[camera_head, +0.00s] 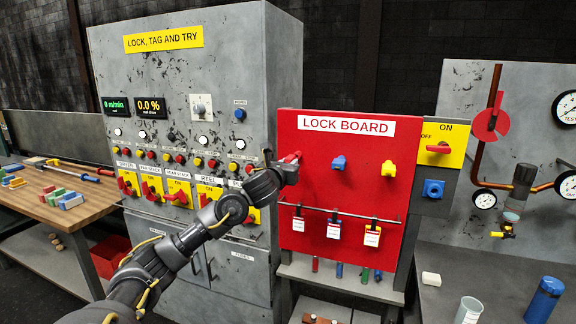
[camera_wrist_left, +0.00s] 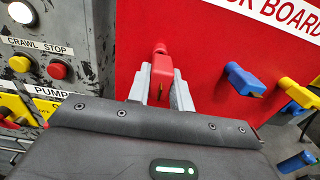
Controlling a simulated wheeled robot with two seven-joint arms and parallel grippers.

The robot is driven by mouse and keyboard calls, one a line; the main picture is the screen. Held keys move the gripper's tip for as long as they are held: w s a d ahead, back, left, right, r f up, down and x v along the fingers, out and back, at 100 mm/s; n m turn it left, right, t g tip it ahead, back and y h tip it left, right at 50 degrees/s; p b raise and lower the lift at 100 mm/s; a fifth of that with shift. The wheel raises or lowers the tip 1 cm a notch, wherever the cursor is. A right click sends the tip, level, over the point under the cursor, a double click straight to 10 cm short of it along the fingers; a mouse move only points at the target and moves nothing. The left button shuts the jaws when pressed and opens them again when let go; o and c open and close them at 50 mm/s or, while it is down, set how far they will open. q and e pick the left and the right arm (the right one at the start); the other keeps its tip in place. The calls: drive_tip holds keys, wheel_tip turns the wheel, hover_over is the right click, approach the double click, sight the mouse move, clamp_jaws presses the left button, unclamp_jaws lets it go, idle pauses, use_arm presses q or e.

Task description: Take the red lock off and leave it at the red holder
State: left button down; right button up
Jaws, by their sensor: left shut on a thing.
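The red lock (camera_wrist_left: 162,76) is between the two fingers of my left gripper (camera_wrist_left: 163,92), which is shut on it, close to the face of the red lock board (camera_head: 350,260). A small red peg-like part (camera_wrist_left: 160,47), perhaps the red holder, shows just above the lock; I cannot tell whether the lock hangs on it. In the head view, the lock (camera_head: 291,157) shows at the board's upper left, beside my left gripper (camera_head: 289,172), which partly covers it. My right gripper is not in view.
A blue lock (camera_head: 339,163) and a yellow lock (camera_head: 389,169) are on the board to the right. Three tags hang from a bar (camera_head: 335,213) below. The grey cabinet with switches (camera_head: 205,90) stands close on the left. A yellow switch panel (camera_head: 443,140) is at right.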

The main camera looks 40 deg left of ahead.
sight(291, 160)
use_arm(q)
drive_tip(key=shift+b+x, duration=0.5)
drive_tip(key=shift+x, duration=1.1)
idle(0.5)
drive_tip(key=c, duration=0.8)
unclamp_jaws()
drive_tip(key=shift+o, duration=0.2)
drive_tip(key=v, duration=0.7)
idle(0.5)
